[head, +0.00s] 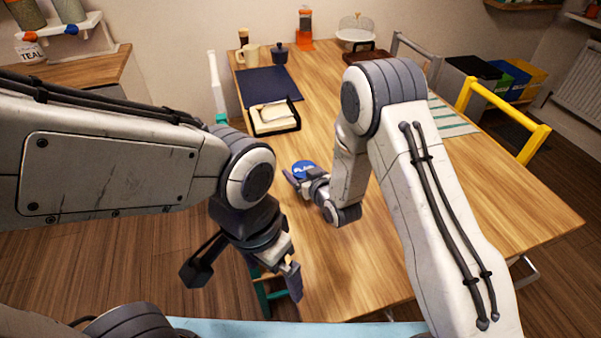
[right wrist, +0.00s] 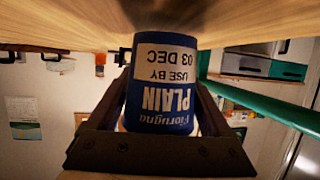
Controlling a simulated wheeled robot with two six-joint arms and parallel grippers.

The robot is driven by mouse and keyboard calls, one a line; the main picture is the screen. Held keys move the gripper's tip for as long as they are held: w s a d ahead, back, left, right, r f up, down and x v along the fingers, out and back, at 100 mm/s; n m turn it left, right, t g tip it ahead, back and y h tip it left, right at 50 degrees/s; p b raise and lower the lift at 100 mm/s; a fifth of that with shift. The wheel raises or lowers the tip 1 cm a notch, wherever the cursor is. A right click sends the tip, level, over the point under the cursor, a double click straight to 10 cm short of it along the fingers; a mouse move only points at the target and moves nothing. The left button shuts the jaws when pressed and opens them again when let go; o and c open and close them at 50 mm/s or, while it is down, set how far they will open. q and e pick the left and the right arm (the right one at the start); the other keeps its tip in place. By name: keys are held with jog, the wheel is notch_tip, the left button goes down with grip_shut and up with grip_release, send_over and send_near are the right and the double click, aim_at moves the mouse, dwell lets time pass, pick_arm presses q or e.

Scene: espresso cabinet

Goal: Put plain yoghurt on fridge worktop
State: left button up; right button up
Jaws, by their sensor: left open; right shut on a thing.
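The plain yoghurt is a blue pot with a blue lid (head: 304,168), at the wooden table's left side in the head view. In the right wrist view the pot (right wrist: 160,85) fills the middle, its label reading "PLAIN" and "USE BY 03 DEC" upside down. My right gripper (head: 305,181) is shut on the pot, one finger on each side of it (right wrist: 162,110). I cannot tell whether its base touches the table. My left gripper (head: 245,277) is open and empty, low by the table's near left edge. I cannot make out the fridge worktop.
The table (head: 480,180) has free room to the right. A yellow chair (head: 505,112) stands at the right.

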jog(key=shift+f, duration=0.45)
jog(key=shift+f, duration=0.1)
jog(key=o, duration=1.3)
